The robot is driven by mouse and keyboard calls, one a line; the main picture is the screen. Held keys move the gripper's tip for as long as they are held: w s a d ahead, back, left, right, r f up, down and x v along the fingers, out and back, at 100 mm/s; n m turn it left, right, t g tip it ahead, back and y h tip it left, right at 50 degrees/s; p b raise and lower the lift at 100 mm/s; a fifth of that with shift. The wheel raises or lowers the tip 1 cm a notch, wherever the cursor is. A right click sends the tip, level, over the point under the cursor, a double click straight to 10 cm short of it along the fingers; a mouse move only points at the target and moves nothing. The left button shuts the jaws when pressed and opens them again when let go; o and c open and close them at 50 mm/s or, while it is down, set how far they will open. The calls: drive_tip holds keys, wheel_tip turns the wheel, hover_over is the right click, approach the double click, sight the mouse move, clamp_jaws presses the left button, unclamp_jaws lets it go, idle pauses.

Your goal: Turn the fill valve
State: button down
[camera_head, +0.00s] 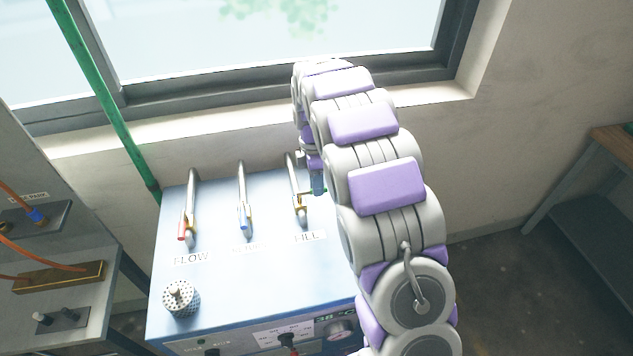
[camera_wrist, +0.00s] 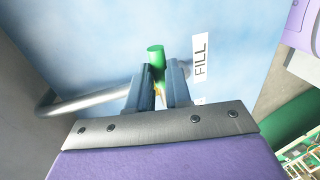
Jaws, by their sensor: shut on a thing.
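The fill valve (camera_head: 300,212) is the rightmost of three pipe valves on the blue panel, above its FILL label (camera_head: 309,237). In the wrist view its green handle (camera_wrist: 155,56) stands between my two dark blue fingers. My gripper (camera_wrist: 159,80) is shut on this handle, and the handle's tip sticks out past the fingers. A bit of brass shows between the fingers; the rest of the valve body is hidden there.
A perforated metal cylinder (camera_head: 181,298) sits at the panel's lower left. A window and wall lie behind; a bench (camera_head: 612,150) stands at right.

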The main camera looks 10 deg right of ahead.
drive_tip(key=shift+w, duration=0.1)
idle(0.3)
drive_tip(key=c, duration=1.1)
unclamp_jaws()
drive_tip(key=shift+o, duration=0.2)
drive_tip(key=w+r+p, duration=0.1)
drive_tip(key=r+p, duration=0.1)
drive_tip(key=r, duration=0.6)
drive_tip(key=w+r+p, duration=0.1)
drive_tip(key=w+r, duration=0.1)
drive_tip(key=r, duration=0.7)
drive_tip(key=shift+w+p, duration=0.25)
drive_tip(key=shift+p, duration=0.15)
